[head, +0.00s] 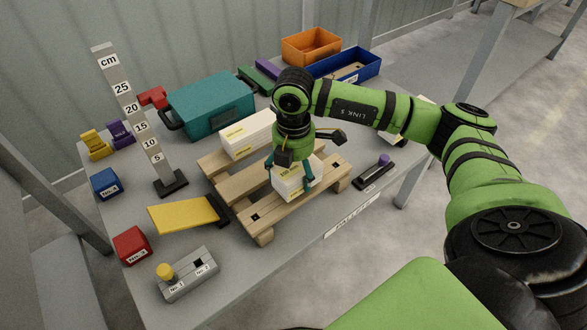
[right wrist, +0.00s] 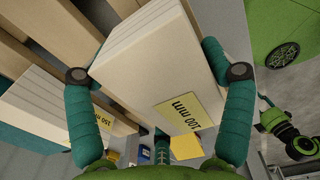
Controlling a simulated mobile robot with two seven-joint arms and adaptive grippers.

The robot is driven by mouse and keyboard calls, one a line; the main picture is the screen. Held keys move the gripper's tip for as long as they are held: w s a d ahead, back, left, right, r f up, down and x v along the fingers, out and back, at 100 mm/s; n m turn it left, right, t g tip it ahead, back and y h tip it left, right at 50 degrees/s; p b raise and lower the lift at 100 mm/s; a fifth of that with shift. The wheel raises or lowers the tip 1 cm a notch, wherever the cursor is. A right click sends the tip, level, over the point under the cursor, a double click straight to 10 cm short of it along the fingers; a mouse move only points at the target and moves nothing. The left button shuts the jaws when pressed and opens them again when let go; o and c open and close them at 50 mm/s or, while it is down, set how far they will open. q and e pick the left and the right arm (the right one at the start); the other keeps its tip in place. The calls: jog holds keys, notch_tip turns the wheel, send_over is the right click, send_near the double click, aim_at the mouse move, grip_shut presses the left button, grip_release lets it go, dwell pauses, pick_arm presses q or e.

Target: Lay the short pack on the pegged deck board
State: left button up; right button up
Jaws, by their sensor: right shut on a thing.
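The short pack (head: 292,184) is a white block of stacked sheets with a yellow 100 mm label. My right gripper (head: 291,172) is shut on it, with teal fingers on two opposite sides; the right wrist view shows the pack (right wrist: 150,65) between the fingertips (right wrist: 158,73). The pack is over the front part of the wooden pallet (head: 238,187); I cannot tell whether it touches the boards. A front deck board (head: 268,212) has a small dark square mark near its left end. Pegs cannot be made out.
A longer white pack (head: 248,136) labelled 150 mm lies on the pallet's back part. A yellow ramp (head: 183,214) adjoins its left side. A tall cm scale (head: 135,120) stands at back left. A teal case (head: 211,104) is behind. A black holder (head: 375,176) is to the right.

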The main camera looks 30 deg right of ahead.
jog(key=shift+f+b, duration=0.6)
jog(key=shift+f, duration=0.3)
jog(key=o, duration=1.2)
jog(key=shift+o, duration=0.2)
jog(key=shift+r, duration=0.1)
notch_tip(320, 180, up, 12)
jog(key=shift+f, duration=0.1)
